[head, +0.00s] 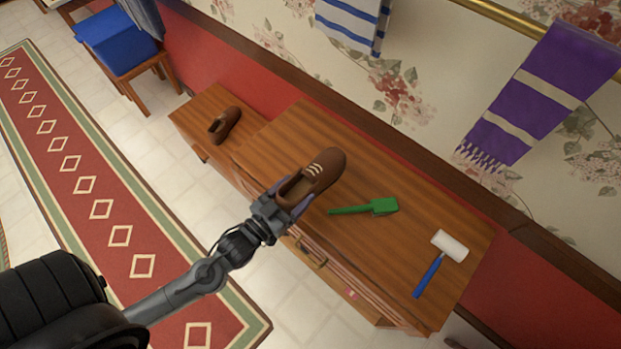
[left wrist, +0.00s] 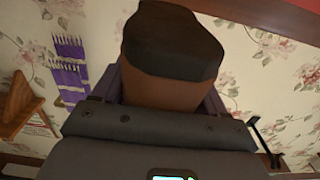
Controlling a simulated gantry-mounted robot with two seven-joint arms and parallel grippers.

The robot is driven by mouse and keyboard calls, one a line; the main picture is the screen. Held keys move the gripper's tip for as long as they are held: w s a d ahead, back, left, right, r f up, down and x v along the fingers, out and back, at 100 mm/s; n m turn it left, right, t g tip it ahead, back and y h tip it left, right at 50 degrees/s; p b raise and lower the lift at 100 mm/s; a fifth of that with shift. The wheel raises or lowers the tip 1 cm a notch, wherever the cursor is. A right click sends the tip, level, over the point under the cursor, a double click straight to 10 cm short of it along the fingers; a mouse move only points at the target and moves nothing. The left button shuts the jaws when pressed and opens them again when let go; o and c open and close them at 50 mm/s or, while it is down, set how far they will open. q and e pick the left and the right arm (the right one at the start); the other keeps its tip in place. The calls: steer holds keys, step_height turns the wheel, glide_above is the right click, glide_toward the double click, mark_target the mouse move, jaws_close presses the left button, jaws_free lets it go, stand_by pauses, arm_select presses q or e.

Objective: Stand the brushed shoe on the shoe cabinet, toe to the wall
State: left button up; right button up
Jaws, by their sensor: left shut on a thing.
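My left gripper (head: 284,203) is shut on the heel end of a brown shoe (head: 322,173) with pale laces. The shoe is over the left part of the taller wooden cabinet top (head: 420,205), its toe pointing up and right towards the wall. I cannot tell whether its sole touches the wood. In the left wrist view the held shoe (left wrist: 165,92) shows close up between the fingers, partly hidden by the gripper body. A second brown shoe (head: 233,117) stands on the lower wooden cabinet (head: 196,106) at the left. My right gripper is not in view.
A green brush (head: 375,208) and a white-headed tool with a blue handle (head: 449,246) lie on the taller top, right of the held shoe. Striped towels (head: 545,85) hang on the wall. A blue-seated chair (head: 115,42) stands at far left, by a red runner (head: 75,160).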

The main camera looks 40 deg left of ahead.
arm_select(q)
steer(key=w+a+f, duration=0.1)
steer(key=w, duration=0.1)
steer(key=w+a+f+b, duration=0.1)
steer(key=w+a+f, duration=0.1)
steer(key=w, duration=0.1)
steer(key=w+a+f, duration=0.2)
steer(key=w, duration=0.1)
steer(key=shift+w+f+b, duration=0.1)
steer(key=shift+f+b, duration=0.1)
steer(key=shift+b, duration=0.1)
steer(key=shift+f+b, duration=0.45)
steer(key=shift+f, duration=1.55)
steer(key=o, duration=1.3)
steer(key=shift+f, duration=0.15)
